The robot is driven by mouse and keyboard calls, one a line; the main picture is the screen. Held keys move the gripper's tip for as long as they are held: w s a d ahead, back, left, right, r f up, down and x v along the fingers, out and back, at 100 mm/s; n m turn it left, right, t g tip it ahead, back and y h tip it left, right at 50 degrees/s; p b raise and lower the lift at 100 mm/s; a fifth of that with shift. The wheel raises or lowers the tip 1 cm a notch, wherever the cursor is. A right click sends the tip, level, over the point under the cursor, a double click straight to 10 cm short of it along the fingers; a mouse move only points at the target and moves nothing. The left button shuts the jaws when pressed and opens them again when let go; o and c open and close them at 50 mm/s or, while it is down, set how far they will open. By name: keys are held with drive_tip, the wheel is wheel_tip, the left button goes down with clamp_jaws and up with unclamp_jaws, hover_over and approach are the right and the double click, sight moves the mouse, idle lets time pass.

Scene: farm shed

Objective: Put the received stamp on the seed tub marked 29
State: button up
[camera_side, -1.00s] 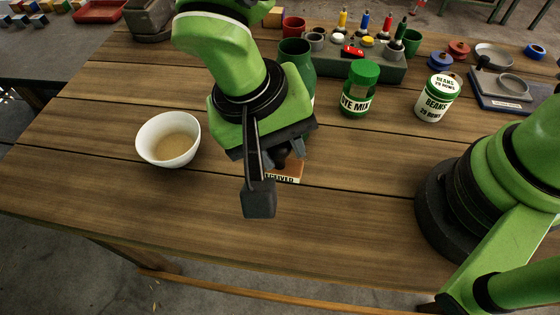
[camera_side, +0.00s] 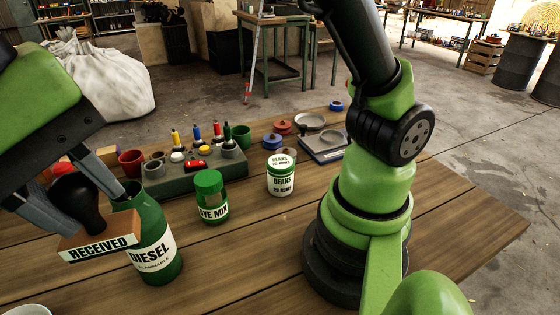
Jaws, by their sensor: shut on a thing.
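The received stamp (camera_side: 98,248) is a wooden block with a black knob handle and a white RECEIVED label on its side. My gripper (camera_side: 78,190) is shut on its handle at the left and holds it up, in front of the green DIESEL bottle (camera_side: 157,246). The seed tub marked 29 (camera_side: 281,180) is a small white and green tub lettered BEANS and ROWS, with writing on its white top too. It stands upright on the table, right of and apart from my gripper. The stamp's underside is hidden.
A green RYE MIX jar (camera_side: 212,198) stands between bottle and tub. Behind it is a grey-green rack (camera_side: 195,172) with coloured bottles. A grey plate stand (camera_side: 325,147) and lids lie behind the tub. A bowl rim (camera_side: 27,310) shows bottom left. My base stands right of the tub.

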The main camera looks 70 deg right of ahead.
drive_tip(key=w+d+m, duration=0.4)
drive_tip(key=d, duration=0.4)
drive_tip(key=m+g+y, duration=0.2)
drive_tip(key=m+y, duration=0.2)
drive_tip(key=m, duration=0.9)
hover_over(281, 161)
drive_tip(key=shift+f, duration=7.65)
